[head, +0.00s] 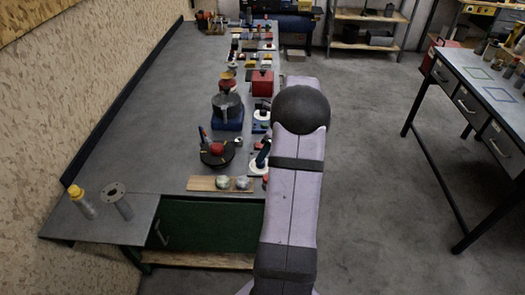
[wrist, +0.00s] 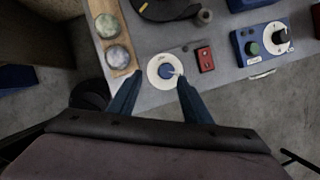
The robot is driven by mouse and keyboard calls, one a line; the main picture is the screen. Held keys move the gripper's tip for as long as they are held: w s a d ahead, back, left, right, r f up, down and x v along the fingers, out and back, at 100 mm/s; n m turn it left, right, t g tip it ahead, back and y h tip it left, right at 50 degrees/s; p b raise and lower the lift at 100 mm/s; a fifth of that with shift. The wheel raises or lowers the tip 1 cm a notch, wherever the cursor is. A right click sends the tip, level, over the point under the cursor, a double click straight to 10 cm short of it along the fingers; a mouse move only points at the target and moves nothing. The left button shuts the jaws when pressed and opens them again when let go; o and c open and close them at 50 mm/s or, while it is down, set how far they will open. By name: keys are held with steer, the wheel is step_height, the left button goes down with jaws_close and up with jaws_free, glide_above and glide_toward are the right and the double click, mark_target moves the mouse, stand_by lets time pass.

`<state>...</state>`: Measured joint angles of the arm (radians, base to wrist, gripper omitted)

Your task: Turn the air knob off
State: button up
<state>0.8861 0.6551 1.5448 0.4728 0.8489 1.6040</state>
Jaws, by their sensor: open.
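In the wrist view, a round white dial plate with a blue knob (wrist: 166,71) at its centre lies near the edge of the grey workbench. A small pale mark shows at the knob's right side. No label reading "air" is legible, so I cannot tell for sure that this is the air knob. My gripper (wrist: 159,78) is open and empty, its two dark blue fingers on either side of the lower part of the dial. I cannot tell whether they touch it. In the head view the white plate (head: 258,168) shows partly, left of my arm.
A small red box (wrist: 205,59) and a blue box with knobs (wrist: 247,55) are to the right. The bench edge is close, with open floor (head: 375,170) beyond.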

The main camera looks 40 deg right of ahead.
steer(key=shift+m, duration=0.5)
steer(key=shift+d+p+x, duration=0.25)
steer(key=shift+p+x, duration=0.1)
steer(key=shift+x, duration=0.8)
steer(key=shift+d+p+x, duration=0.25)
steer(key=shift+p+x, duration=0.15)
steer(key=shift+x, duration=0.75)
steer(key=shift+d+p+x, duration=0.25)
steer(key=shift+p+x, duration=0.1)
steer(key=shift+x, duration=0.8)
steer(key=shift+f, duration=0.1)
steer(key=c, duration=1.1)
